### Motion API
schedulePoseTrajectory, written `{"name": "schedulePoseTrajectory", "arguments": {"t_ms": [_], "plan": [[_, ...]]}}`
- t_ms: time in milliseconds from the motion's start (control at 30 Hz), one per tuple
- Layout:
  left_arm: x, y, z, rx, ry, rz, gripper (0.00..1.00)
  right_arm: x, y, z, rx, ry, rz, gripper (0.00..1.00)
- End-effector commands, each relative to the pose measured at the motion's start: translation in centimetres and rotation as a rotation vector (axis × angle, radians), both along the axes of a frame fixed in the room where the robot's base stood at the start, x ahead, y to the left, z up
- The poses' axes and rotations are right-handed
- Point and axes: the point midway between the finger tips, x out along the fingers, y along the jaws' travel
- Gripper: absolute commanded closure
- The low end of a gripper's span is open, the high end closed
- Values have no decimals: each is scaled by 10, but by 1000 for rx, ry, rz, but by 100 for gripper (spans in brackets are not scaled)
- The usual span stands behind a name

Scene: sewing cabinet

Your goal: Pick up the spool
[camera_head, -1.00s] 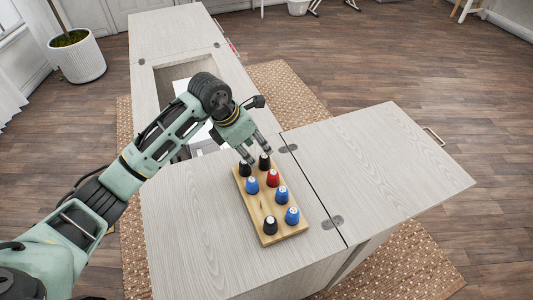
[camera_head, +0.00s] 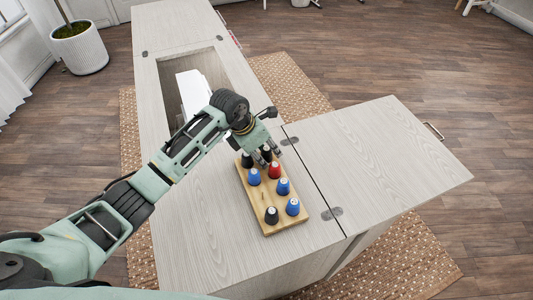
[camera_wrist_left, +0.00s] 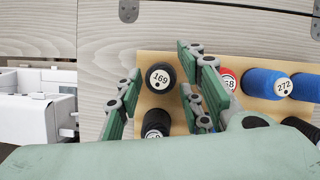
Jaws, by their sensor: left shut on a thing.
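My left gripper (camera_head: 271,157) reaches over the far end of a wooden spool board (camera_head: 256,213). It is shut on the black spool marked 169 (camera_wrist_left: 160,78), which stands between its fingers in the left wrist view and is partly covered in the head view. The spool seems to be still at the board. A second black spool (camera_head: 247,160) stands beside it, half hidden by the gripper in the wrist view. A red spool (camera_head: 275,170) stands close to the fingers. My right gripper is not in view.
Several other spools stand on the board: blue (camera_head: 254,177), blue (camera_head: 283,186), blue (camera_head: 293,206) and black (camera_head: 271,215). The cabinet top (camera_head: 190,240) is clear around it. A white machine (camera_head: 187,88) sits in the cabinet's opening. A hinged leaf (camera_head: 390,160) extends right.

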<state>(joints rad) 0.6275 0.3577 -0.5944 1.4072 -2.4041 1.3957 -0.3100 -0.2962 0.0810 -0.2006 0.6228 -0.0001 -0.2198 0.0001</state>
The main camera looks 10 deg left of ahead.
Motion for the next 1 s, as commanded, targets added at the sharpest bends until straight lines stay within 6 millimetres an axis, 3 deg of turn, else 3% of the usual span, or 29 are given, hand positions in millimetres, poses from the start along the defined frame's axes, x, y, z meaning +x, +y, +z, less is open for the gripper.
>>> {"name": "schedulePoseTrajectory", "arguments": {"t_ms": [167, 567, 867, 1000], "plan": [[0, 5, -5, 11, 2, 4, 88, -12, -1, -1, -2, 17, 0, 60], [0, 6, -2, 15, 2, 5, 89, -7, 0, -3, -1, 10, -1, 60], [2, 5, 39, 11, -7, 4, 92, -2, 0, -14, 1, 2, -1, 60], [5, -25, 54, 7, -6, -1, 93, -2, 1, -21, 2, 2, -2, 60]]}}
